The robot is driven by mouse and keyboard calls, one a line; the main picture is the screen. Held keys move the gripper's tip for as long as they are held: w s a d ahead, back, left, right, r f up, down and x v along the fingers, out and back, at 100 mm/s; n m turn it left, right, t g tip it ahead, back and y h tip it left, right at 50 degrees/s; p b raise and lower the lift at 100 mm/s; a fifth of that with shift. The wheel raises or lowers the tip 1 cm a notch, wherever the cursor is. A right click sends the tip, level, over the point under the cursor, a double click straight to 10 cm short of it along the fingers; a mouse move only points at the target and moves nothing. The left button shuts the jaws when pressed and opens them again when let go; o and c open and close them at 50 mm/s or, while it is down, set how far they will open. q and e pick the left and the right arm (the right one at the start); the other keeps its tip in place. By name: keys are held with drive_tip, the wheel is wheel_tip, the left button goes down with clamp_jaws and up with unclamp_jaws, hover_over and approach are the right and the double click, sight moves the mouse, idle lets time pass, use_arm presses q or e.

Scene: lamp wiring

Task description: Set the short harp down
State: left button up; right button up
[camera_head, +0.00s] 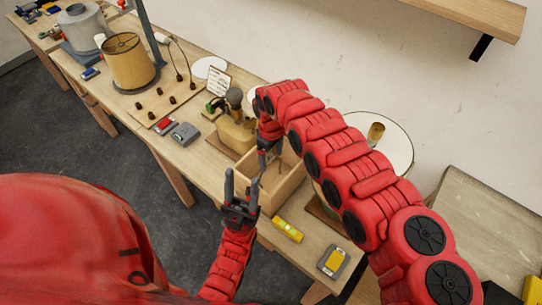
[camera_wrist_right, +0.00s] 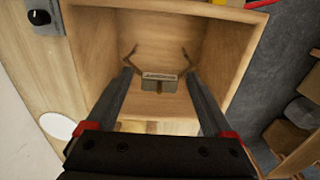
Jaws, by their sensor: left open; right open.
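The short harp (camera_wrist_right: 158,84) shows in the right wrist view as a small labelled base with two thin, bent arms spreading from it. It is inside the open wooden box (camera_wrist_right: 232,50), over the box floor. My right gripper (camera_wrist_right: 159,74) is open, with one finger on each side of the harp. I cannot tell whether a fingertip touches its arms. In the head view my right gripper (camera_head: 263,158) reaches down into the box (camera_head: 284,193), and the harp is hard to make out there. My left gripper (camera_head: 241,188) is open and empty, just in front of the box.
A yellow level (camera_head: 288,229) and a grey-yellow device (camera_head: 333,262) lie on the bench in front of the box. A large white lampshade (camera_head: 388,140) stands behind my right arm. A tan lampshade (camera_head: 128,62) and a pegged board (camera_head: 162,101) are on the left.

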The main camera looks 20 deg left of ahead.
drive_tip(key=shift+r, duration=0.1)
drive_tip(key=shift+r+p, duration=0.25)
drive_tip(key=shift+p, duration=0.05)
wheel_tip(320, 180, up, 12)
drive_tip(key=b, duration=0.4)
drive_tip(key=shift+f, duration=0.15)
